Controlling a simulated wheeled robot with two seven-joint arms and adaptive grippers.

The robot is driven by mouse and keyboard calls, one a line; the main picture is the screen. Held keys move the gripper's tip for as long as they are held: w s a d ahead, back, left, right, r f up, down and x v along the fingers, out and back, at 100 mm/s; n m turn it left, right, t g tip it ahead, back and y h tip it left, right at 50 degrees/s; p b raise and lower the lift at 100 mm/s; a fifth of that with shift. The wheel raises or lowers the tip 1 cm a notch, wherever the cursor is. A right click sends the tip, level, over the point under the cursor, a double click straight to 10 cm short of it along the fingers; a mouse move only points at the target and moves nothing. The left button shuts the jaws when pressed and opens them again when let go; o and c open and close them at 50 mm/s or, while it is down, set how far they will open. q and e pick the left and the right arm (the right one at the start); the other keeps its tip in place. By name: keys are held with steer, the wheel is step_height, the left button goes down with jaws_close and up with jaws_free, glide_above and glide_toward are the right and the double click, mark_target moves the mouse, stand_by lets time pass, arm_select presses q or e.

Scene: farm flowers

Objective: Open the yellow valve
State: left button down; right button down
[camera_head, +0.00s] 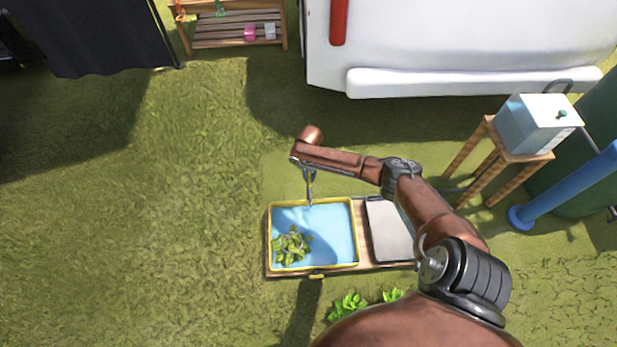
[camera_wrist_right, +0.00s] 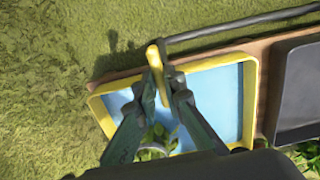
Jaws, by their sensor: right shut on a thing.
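The yellow valve (camera_wrist_right: 155,58) shows in the wrist view as a yellow handle at the end of a dark pipe (camera_wrist_right: 240,24). It is above the far rim of a yellow-rimmed basin. My right gripper (camera_wrist_right: 165,88) is shut on the valve handle, with a finger on each side of it. In the head view my right gripper (camera_head: 310,190) points down at the basin's far edge, and I cannot make out the valve there. My left gripper is not in view.
The yellow-rimmed basin (camera_head: 355,235) has a blue inside and a leafy plant (camera_head: 291,245). A grey tray (camera_head: 388,232) is beside it. A wooden stand (camera_head: 480,165) holds a pale box (camera_head: 538,125), near a blue pipe (camera_head: 570,185). Grass at left is clear.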

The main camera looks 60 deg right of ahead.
steer(key=shift+s+a+f, duration=0.2)
steer(key=shift+s, duration=0.1)
steer(key=c, duration=2.4)
jaws_free()
steer(key=o, duration=0.4)
steer(key=shift+w+d+r, duration=0.15)
steer(key=shift+w+r, duration=0.1)
steer(key=shift+r, duration=0.3)
step_height(320, 180, up, 11)
steer(key=shift+r, duration=0.1)
